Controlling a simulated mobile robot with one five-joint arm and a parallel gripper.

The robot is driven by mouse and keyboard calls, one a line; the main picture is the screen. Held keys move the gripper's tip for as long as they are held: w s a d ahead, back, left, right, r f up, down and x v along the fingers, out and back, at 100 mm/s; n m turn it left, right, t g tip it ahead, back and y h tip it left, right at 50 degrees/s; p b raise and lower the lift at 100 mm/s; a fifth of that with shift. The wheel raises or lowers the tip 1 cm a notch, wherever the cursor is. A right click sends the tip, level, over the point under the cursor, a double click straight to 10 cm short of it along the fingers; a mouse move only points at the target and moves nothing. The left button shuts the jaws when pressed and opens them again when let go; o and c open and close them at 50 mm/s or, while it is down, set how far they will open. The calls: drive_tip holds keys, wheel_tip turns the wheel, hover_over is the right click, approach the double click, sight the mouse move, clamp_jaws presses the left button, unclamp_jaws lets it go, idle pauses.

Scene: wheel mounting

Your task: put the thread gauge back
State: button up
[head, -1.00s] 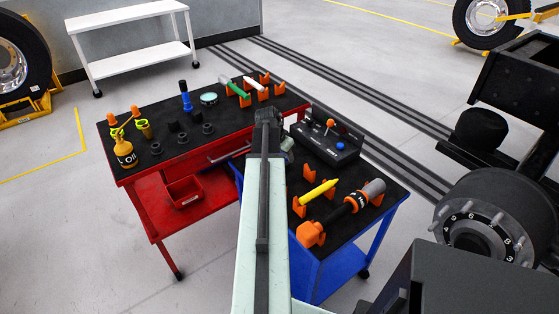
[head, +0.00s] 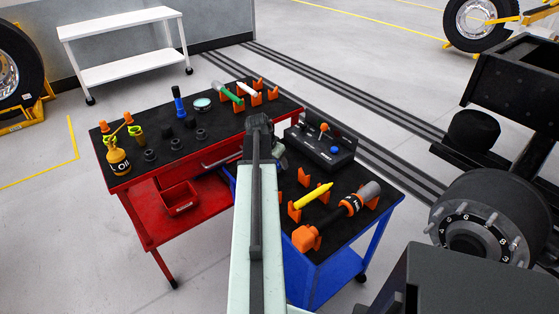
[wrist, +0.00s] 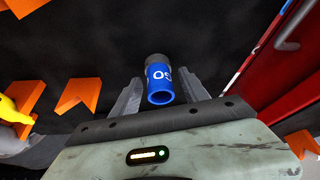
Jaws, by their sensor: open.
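A short blue cylinder (wrist: 160,84) with white characters and a grey far end shows in the wrist view on a black top. It seems to be the thread gauge, though no name can be read. My gripper (wrist: 160,77) is open, with one grey finger on each side of it. Whether the fingers touch it cannot be told. In the head view my arm hides this cylinder and the fingertips. Another blue upright tool (head: 179,103) stands on the red trolley (head: 125,178).
The blue trolley (head: 335,279) carries a yellow marker (head: 313,196) on orange holders, an orange-and-black power tool (head: 335,218) and a black control box (head: 320,149). A wheel hub (head: 480,225) stands at right.

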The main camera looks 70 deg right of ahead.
drive_tip(key=p+v, duration=0.9)
drive_tip(key=v, duration=0.2)
drive_tip(key=shift+r, duration=0.1)
drive_tip(key=w+a+f+n+t+y, duration=0.2)
drive_tip(key=w+a+n, duration=0.8)
drive_tip(key=w+a, duration=1.7)
drive_tip(key=w+a+n+y, duration=0.2)
drive_tip(key=a+n, duration=0.9)
drive_tip(key=a, duration=2.4)
drive_tip(key=shift+w+a+n+g+y, duration=0.25)
drive_tip(key=shift+w+n+g+y, duration=0.05)
drive_tip(key=shift+w, duration=0.1)
